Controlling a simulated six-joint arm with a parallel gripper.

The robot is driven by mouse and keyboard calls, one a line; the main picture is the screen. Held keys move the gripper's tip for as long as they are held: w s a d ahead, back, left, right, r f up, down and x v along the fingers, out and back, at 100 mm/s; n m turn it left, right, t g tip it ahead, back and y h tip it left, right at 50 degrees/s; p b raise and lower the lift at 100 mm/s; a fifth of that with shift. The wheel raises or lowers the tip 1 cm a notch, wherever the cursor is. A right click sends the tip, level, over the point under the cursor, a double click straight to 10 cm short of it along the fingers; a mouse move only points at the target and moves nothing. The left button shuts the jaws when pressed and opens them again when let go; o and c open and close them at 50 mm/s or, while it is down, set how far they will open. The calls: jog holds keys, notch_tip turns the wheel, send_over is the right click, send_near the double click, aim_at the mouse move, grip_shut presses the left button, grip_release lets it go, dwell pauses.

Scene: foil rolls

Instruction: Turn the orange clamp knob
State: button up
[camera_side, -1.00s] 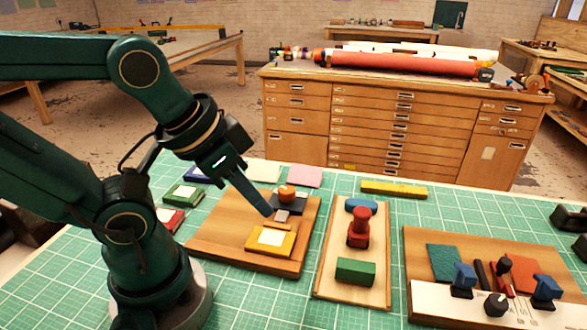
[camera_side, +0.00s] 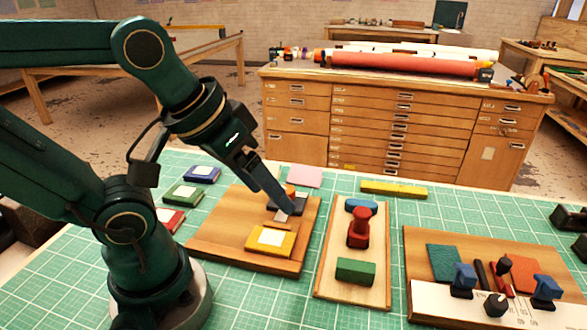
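The orange clamp knob (camera_side: 291,189) sits on a dark clamp block (camera_side: 301,203) at the back of the left wooden board (camera_side: 218,232). Only a small part of the knob shows; my finger hides the rest. My gripper (camera_side: 287,208) points down and to the right, its blue-grey fingertip in front of the knob and block in this view. I see the fingers as one narrow bar, so the gap between them is hidden. I cannot tell whether they touch the knob. A small grey metal piece (camera_side: 281,216) lies just below the fingertip.
A yellow pad (camera_side: 270,241) lies on the same board. A third board (camera_side: 420,262) holds blue and black knobs. Green mat (camera_side: 250,305) is clear in front.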

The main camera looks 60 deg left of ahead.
jog(key=w+a+r+n+g, duration=0.1)
jog(key=w+a+r+n, duration=0.1)
jog(key=w+n, duration=0.3)
jog(key=n+g, duration=0.4)
jog(key=n, duration=0.4)
send_over(286, 189)
notch_tip(286, 189, down, 10)
jog(key=shift+f, duration=0.1)
jog(key=shift+a+f+g, duration=0.1)
jog(key=shift+f+g, duration=0.15)
jog(key=shift+g, duration=0.05)
jog(key=shift+f, duration=2.3)
grip_shut()
